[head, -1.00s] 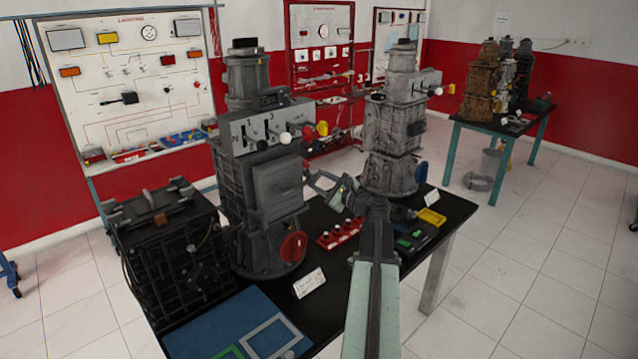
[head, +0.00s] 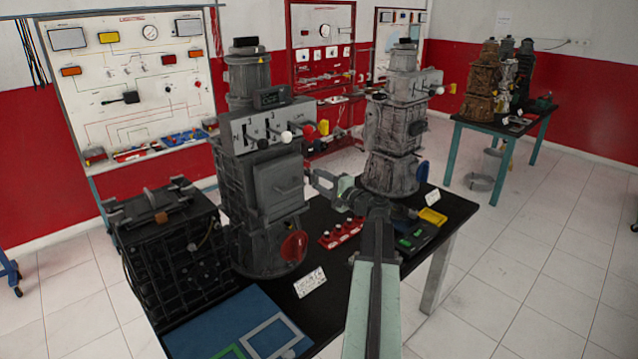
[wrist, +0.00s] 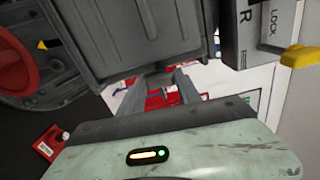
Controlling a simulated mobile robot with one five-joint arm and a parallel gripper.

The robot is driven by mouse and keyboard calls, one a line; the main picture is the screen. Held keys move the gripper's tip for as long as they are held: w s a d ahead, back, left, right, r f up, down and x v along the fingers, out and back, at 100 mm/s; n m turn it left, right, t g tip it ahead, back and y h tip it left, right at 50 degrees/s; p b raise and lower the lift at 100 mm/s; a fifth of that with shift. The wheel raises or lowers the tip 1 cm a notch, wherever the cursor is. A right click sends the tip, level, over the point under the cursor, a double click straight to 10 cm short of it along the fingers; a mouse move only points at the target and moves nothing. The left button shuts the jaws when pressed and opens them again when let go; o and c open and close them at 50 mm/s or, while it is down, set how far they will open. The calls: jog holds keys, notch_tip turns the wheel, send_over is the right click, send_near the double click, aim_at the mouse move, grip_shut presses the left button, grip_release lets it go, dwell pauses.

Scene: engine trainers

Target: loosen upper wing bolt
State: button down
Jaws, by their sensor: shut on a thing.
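The near grey trainer (head: 262,190) stands upright on the black table, with a lidded box front (head: 277,185). My gripper (head: 312,182) is at the right side of this box front, below the lever panel. In the wrist view, my gripper (wrist: 160,80) reaches under the edge of the grey housing (wrist: 140,40). Its fingers are shut on a small dark part (wrist: 157,72) at that edge, which I take for the upper wing bolt. Most of the bolt is hidden by the fingers and the housing, so its thread and seating cannot be seen.
White, red and yellow lever knobs (head: 286,136) stick out just above my gripper. A red handwheel (head: 293,245) is below it. A second grey trainer (head: 392,140) stands to the right.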

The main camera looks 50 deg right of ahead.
jog(key=shift+n, duration=0.5)
jog(key=c, duration=0.8)
grip_release()
jog(key=shift+w, duration=0.1)
jog(key=shift+c, duration=0.2)
jog(key=s, duration=0.7)
jog(key=shift+s+a, duration=0.35)
jog(key=shift+s, duration=0.05)
jog(key=shift+s, duration=0.15)
